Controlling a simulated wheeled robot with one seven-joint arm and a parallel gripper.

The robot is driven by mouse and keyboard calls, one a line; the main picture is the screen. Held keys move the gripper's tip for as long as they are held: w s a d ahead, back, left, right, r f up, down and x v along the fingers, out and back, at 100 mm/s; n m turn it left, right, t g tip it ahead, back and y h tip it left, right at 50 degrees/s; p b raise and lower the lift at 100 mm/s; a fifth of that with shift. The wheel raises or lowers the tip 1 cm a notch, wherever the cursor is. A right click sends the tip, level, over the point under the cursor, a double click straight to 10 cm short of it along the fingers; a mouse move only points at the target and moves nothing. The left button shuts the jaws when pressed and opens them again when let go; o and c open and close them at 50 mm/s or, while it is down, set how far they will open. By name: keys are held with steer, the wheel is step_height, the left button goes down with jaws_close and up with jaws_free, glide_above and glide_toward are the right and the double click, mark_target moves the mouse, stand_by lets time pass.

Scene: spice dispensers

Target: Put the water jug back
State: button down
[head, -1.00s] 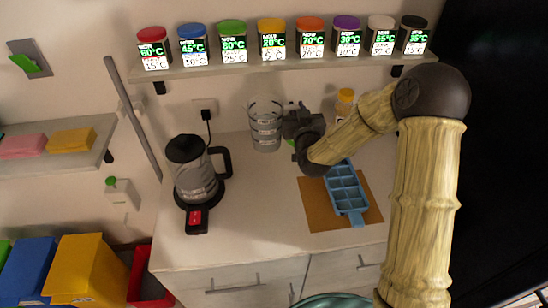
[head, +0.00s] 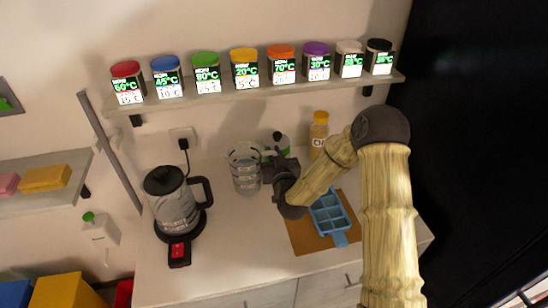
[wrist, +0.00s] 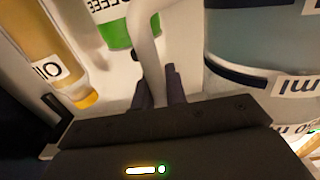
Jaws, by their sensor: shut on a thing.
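The water jug (head: 245,172) is clear with banded markings and stands upright left of my gripper (head: 270,168) in the head view. The wrist view shows its side with dark bands and printed labels at the right (wrist: 255,50). My gripper's fingers (wrist: 160,92) are shut on the jug's pale handle (wrist: 150,50). I cannot tell whether the jug's base touches the white counter (head: 225,235).
A kettle (head: 172,208) stands at the left on its base. Behind my gripper are an oil bottle (head: 319,130) and a green-labelled bottle (head: 281,143). A blue ice tray (head: 331,213) lies on a brown board at the right. A shelf of spice jars (head: 246,68) hangs above.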

steer(key=shift+f, duration=0.8)
steer(key=shift+f, duration=0.15)
steer(key=c, duration=1.6)
jaws_free()
steer(key=shift+o, duration=0.8)
steer(key=shift+s, duration=0.1)
steer(key=shift+f, duration=0.15)
